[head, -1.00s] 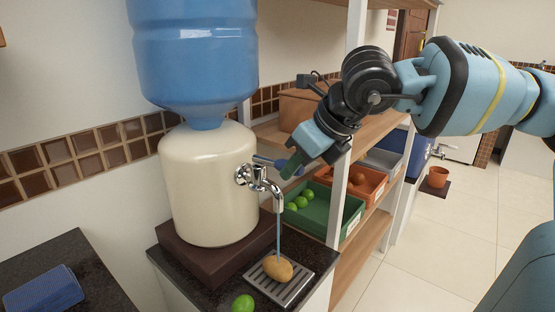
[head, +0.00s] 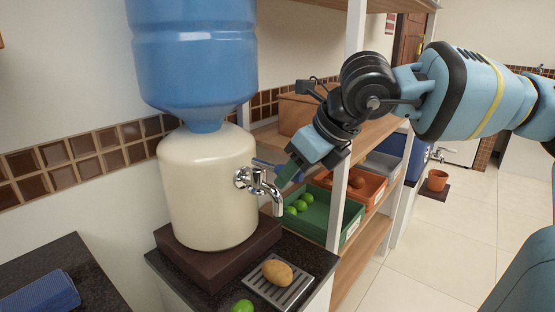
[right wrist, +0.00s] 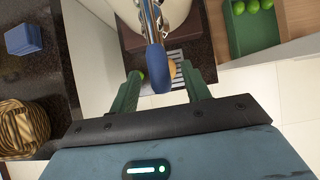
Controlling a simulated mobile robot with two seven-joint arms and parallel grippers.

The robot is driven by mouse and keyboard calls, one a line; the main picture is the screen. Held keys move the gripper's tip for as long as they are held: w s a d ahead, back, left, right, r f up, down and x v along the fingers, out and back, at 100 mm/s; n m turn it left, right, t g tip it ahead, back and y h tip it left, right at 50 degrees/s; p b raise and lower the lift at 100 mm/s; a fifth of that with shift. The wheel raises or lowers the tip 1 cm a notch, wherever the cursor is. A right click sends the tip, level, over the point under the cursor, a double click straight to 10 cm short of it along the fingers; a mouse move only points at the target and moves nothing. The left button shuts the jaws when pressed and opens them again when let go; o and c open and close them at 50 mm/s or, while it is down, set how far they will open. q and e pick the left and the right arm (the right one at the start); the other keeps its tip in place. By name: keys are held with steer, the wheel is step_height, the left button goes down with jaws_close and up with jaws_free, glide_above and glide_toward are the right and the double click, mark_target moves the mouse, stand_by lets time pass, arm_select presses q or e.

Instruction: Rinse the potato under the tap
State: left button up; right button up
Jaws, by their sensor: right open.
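The brown potato (head: 277,272) lies on the slotted metal drain grate (head: 296,291), below the spout of the chrome tap (head: 277,205). No water runs from the spout. The tap's blue lever (head: 263,163) points toward my right gripper (head: 288,174), which partly hides it in the head view. In the right wrist view the open green fingers of the right gripper (right wrist: 160,90) stand on either side of the blue lever (right wrist: 158,72), with gaps visible. The potato (right wrist: 172,70) shows partly behind the lever there. My left gripper is not in view.
A cream water dispenser (head: 205,190) with a blue bottle (head: 195,50) stands on a dark block. A lime (head: 242,305) lies on the counter near the grate. A shelf post (head: 341,195) and a green crate (head: 335,208) of limes stand close on the right.

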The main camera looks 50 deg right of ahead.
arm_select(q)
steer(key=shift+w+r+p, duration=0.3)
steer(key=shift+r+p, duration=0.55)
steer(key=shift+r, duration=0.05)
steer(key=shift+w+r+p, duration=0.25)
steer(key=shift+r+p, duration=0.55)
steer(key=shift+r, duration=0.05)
arm_select(e)
steer(key=shift+r, duration=3.45)
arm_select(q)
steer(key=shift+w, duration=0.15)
arm_select(e)
steer(key=shift+f, duration=0.1)
